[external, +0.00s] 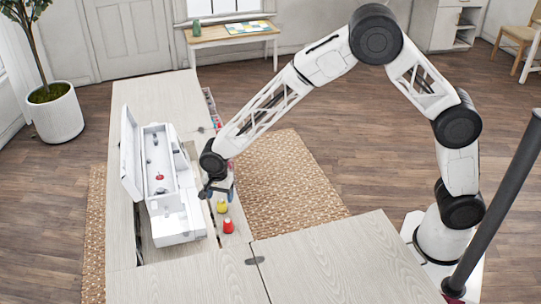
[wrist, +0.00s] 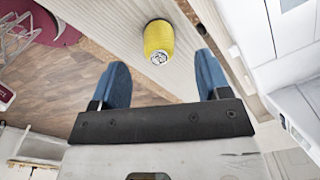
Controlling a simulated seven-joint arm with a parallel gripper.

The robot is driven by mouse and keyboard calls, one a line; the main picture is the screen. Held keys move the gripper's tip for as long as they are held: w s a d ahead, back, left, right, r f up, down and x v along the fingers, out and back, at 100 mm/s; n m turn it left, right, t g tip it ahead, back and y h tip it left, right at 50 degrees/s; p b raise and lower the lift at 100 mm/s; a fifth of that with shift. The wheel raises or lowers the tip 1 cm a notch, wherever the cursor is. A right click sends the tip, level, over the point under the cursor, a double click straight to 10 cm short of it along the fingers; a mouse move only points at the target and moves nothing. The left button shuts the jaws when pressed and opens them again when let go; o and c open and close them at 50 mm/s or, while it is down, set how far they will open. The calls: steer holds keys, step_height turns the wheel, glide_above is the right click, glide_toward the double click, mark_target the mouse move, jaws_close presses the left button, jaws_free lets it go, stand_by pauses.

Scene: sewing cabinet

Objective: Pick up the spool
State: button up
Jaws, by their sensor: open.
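The yellow spool (external: 222,206) stands on the narrow wooden strip of the cabinet, beside the white sewing machine. A red spool (external: 228,226) stands near it, closer to the camera. My gripper (external: 217,190) is just behind the yellow spool in the external view, low over the strip. In the wrist view, the yellow spool (wrist: 158,38) lies ahead of the gap between my two blue fingertips (wrist: 160,58). The fingers are apart with nothing between them. The task does not say which spool is meant.
The white sewing machine (external: 190,222) with its open case lies left of my gripper. A tray of small items (external: 211,105) runs along the cabinet edge behind the arm. The wooden top (external: 330,262) at the front is clear.

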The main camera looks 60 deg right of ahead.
mark_target(222, 205)
steer(key=shift+f, duration=2.55)
steer(key=c, duration=1)
